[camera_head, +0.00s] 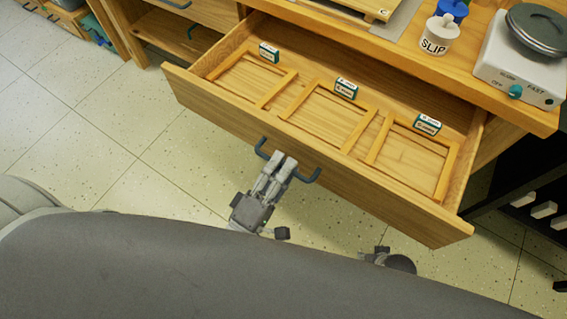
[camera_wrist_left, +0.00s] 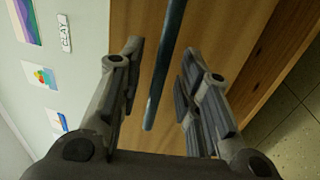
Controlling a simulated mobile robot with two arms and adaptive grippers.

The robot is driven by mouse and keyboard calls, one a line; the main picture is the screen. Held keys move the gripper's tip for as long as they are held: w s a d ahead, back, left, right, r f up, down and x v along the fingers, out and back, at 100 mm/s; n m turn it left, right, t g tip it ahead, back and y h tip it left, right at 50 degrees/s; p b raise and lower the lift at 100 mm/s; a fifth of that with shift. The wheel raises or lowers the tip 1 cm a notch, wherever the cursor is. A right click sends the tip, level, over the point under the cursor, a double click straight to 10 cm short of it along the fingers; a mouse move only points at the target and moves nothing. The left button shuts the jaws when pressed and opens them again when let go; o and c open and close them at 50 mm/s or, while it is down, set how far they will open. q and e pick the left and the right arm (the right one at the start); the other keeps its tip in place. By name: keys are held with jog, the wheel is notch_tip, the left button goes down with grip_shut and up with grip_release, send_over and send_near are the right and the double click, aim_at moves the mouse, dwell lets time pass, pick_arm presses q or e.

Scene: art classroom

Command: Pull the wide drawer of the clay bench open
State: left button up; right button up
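The clay bench's wide drawer (camera_head: 325,165) stands pulled out in the head view, its inside showing from above. Its dark bar handle (camera_head: 306,178) is on the wooden front and also runs between my fingers in the left wrist view (camera_wrist_left: 166,65). My left gripper (camera_head: 280,166) is at the handle. In the left wrist view its fingers (camera_wrist_left: 158,85) are apart, one on each side of the bar, with gaps beside it. The fingers of my right gripper do not show; a small grey part of mine shows at the edge of my body.
Wooden frames and several small green-and-white boxes (camera_head: 346,88) are in the drawer. On the bench top (camera_head: 390,48) stand a SLIP pot (camera_head: 438,36) and a white device with a dial (camera_head: 515,70). Tiled floor (camera_head: 110,140) is clear at the left. A dark rack (camera_head: 530,200) stands at the right.

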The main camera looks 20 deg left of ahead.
pick_arm(q)
jog(key=v, duration=1.1)
